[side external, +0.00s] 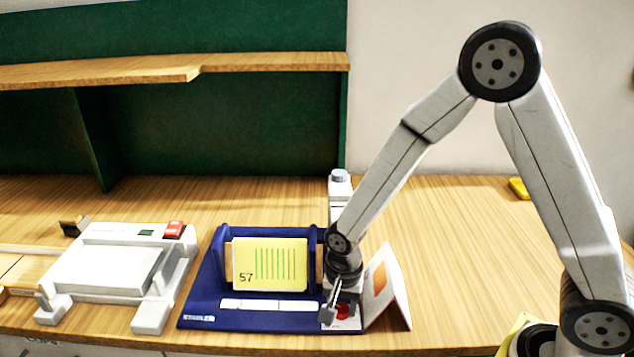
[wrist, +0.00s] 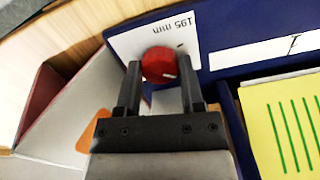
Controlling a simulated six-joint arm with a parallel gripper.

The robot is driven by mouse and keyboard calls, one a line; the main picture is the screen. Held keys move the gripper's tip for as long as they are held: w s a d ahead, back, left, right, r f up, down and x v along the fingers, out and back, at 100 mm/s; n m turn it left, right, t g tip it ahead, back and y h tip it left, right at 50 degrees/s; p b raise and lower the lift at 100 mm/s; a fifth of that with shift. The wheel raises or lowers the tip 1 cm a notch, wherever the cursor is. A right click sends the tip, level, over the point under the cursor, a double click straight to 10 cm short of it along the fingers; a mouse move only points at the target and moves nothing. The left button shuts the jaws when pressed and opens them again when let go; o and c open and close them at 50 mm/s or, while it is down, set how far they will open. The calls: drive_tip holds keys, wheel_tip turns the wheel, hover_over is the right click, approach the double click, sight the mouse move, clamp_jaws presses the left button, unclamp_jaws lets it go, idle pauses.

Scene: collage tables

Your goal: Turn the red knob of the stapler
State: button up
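The stapler (side external: 206,305) is a dark blue device standing near the table's front edge. Its red knob (wrist: 160,64) is round and sits on a white plate marked "195 mm" in the wrist view. In the side view the knob (side external: 343,311) is partly hidden by my gripper (side external: 333,303), which points down at the stapler's right end. In the wrist view my gripper (wrist: 160,60) is open, with one fingertip on each side of the knob. Contact between fingers and knob cannot be made out.
A yellow card (side external: 270,264) marked 57 with green stripes stands in the stapler. A folded white card with an orange patch (side external: 388,283) stands close to its right. A grey-white machine (side external: 100,270) stands left.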

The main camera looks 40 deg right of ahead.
clamp_jaws()
drive_tip(key=shift+m, duration=0.4)
drive_tip(key=m, duration=1.2)
drive_tip(key=shift+m, duration=2.2)
drive_tip(key=o, duration=1.1)
unclamp_jaws()
